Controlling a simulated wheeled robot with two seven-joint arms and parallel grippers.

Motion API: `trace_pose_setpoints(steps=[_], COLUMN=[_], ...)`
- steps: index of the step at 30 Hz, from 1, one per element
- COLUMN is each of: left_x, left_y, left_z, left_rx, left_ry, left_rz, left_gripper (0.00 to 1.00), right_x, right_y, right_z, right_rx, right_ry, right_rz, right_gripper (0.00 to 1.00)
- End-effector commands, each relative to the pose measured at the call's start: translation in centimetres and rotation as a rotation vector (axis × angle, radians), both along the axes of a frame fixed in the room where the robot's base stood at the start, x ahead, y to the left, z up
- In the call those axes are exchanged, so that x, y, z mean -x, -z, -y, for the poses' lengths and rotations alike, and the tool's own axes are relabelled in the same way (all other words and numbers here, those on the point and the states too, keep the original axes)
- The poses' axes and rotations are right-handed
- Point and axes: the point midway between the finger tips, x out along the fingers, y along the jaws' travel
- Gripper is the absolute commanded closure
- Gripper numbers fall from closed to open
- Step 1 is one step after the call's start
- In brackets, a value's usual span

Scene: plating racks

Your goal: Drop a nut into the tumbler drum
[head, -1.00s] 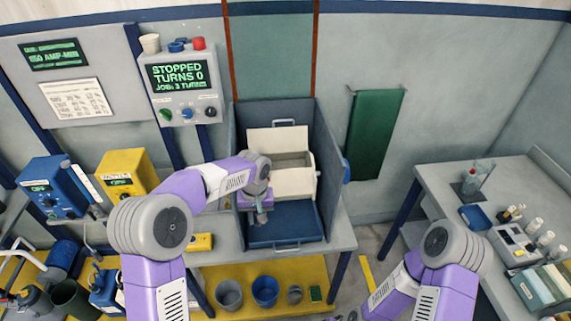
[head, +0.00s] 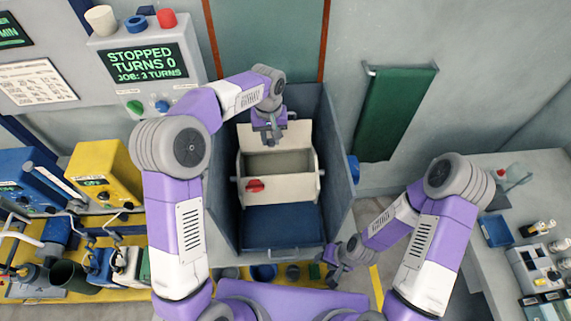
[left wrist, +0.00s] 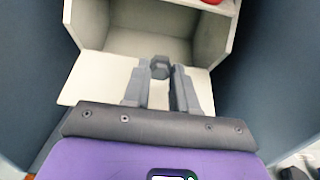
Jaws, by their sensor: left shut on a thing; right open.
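The cream tumbler drum (head: 306,189) sits in a blue-grey housing, its open mouth facing up. It also shows in the left wrist view (left wrist: 205,62). A cream flap (head: 298,133) stands open at its back edge. My left gripper (head: 269,138) is over this flap, behind the mouth. In the left wrist view the gripper (left wrist: 160,80) is shut on a grey hexagonal nut (left wrist: 159,66), seen against the edge of the mouth. The nut is too small to make out in the head view. My right gripper (head: 343,262) is open and empty, low at the housing's front right.
The housing walls (head: 340,160) rise around the drum. A red knob (head: 255,185) is on the drum's front. The control box display (head: 147,63) reads STOPPED, TURNS 0, JOB: 3 TURNS.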

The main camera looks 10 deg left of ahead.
Motion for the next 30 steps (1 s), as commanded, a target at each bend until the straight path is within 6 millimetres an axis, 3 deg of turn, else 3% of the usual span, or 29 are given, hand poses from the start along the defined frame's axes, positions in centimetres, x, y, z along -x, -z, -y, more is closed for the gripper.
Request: trace_pose_setpoints(steps=[15,26,27,30], left_x=[0.0,0.0,0.0,0.0], left_y=[5.5,5.8,5.8,5.8], left_z=[0.0,0.0,0.0,0.0], left_rx=[0.0,0.0,0.0,0.0], left_ry=[-0.001,0.0,0.0,0.0], left_rz=[-0.001,0.0,0.0,0.0], left_gripper=[1.0,1.0,0.67,0.52], right_x=[0.0,0.0,0.0,0.0], right_y=[4.3,4.5,4.5,4.5], right_z=[0.0,0.0,0.0,0.0], right_rx=[0.0,0.0,0.0,0.0], right_ry=[0.0,0.0,0.0,0.0], right_rz=[0.0,0.0,0.0,0.0], right_gripper=[0.57,0.57,0.57,0.57])
